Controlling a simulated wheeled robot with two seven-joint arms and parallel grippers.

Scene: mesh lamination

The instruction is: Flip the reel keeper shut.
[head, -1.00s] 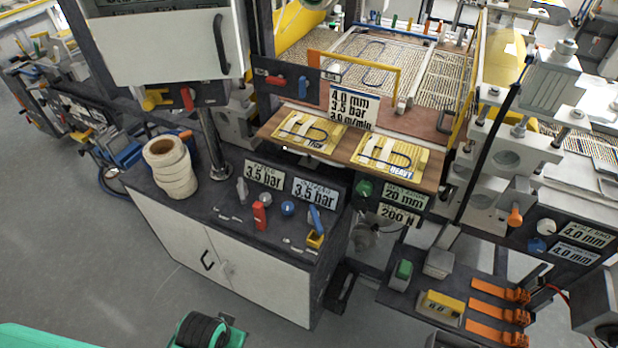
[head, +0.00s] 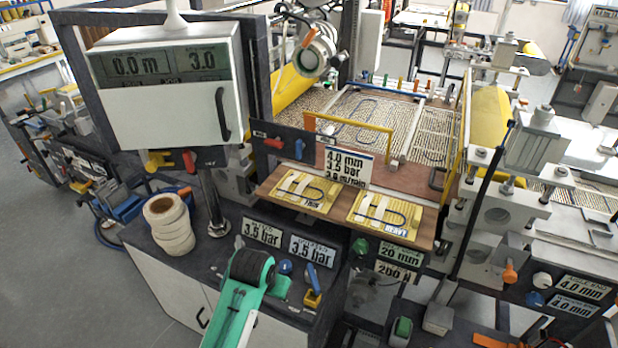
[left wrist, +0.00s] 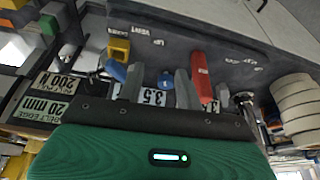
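A reel (head: 318,52) with a white ringed face hangs at the top middle of the head view, behind the tall dark post. A small orange lever (head: 308,38), perhaps the reel keeper, stands tilted out from its face; I cannot tell its exact position. My left gripper (head: 250,265), dark on a green arm, is over the front cabinet top, well below and left of the reel. In the left wrist view its two grey fingers (left wrist: 160,92) are apart with nothing between them. My right gripper is not in view.
A red lever (left wrist: 203,82), a blue lever (left wrist: 117,70) and a yellow block (left wrist: 118,48) are close around my left fingers. A stack of cream rolls (head: 168,225) stands left on the cabinet.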

